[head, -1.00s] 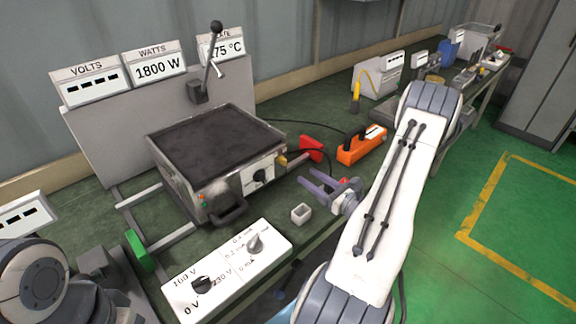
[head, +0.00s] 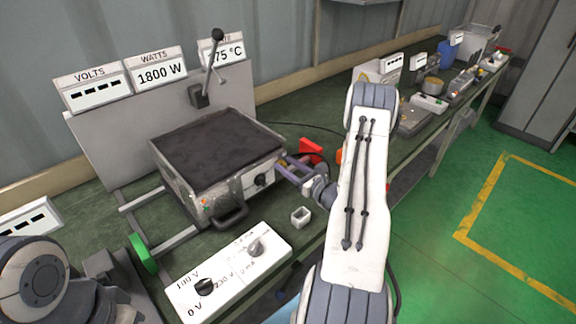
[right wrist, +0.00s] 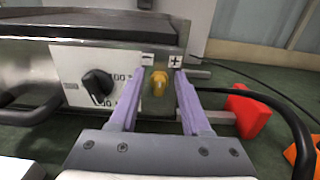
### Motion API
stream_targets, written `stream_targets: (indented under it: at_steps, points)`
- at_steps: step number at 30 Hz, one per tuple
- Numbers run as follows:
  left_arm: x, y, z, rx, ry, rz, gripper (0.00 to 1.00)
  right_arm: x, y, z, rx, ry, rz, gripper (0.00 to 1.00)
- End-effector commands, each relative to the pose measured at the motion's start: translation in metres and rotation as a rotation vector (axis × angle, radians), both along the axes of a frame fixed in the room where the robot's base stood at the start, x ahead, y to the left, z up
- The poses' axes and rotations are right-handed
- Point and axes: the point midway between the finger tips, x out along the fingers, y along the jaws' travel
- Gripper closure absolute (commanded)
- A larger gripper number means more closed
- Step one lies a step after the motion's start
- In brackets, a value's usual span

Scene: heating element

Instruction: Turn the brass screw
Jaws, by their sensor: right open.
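The brass screw (right wrist: 159,82) sticks out of the front panel of the metal heating unit (head: 215,165), between a minus and a plus label. In the right wrist view it lies between the two purple fingertips of my right gripper (right wrist: 160,84), which is open. The fingers stand on either side of the screw, and I cannot tell whether they touch it. In the head view my right gripper (head: 288,168) reaches to the right front corner of the unit, and the screw is hidden there. Part of my left arm shows at lower left; its gripper is out of view.
A black knob (right wrist: 98,84) sits left of the screw on the panel. A red block (right wrist: 247,111) and a black cable lie to the right. A display reads 1800 W.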

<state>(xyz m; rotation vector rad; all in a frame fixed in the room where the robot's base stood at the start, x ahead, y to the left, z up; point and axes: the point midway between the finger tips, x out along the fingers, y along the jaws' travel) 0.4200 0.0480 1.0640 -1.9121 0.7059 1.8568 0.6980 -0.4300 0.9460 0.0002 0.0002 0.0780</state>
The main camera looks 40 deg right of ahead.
Motion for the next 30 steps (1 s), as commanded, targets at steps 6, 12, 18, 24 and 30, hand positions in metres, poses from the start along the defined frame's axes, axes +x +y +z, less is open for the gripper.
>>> stream_targets:
  at_steps: [6, 12, 18, 24, 30]
  points:
    - [0.0, 0.0, -0.0001, 0.0, 0.0, 0.0, 1.0, -0.0004, 0.0, 0.0001, 0.0, 0.0, 0.0, 1.0]
    - [0.0, 0.0, 0.0, 0.0, 0.0, 0.0, 1.0, -0.0005, 0.0, 0.0002, 0.007, 0.001, 0.0, 1.0]
    - [0.0, 0.0, 0.0001, 0.0, 0.0, 0.0, 1.0, -0.0005, -0.0007, 0.0002, 0.063, 0.005, 0.0, 1.0]
    - [-0.0001, 0.0, 0.0006, 0.0, 0.0, 0.0, 1.0, -0.0005, -0.0022, 0.0, 0.192, 0.015, 0.0, 1.0]
    - [0.0, 0.0, 0.0019, 0.0, 0.0, 0.0, 1.0, -0.0006, -0.0043, -0.0006, 0.374, 0.03, 0.0, 1.0]
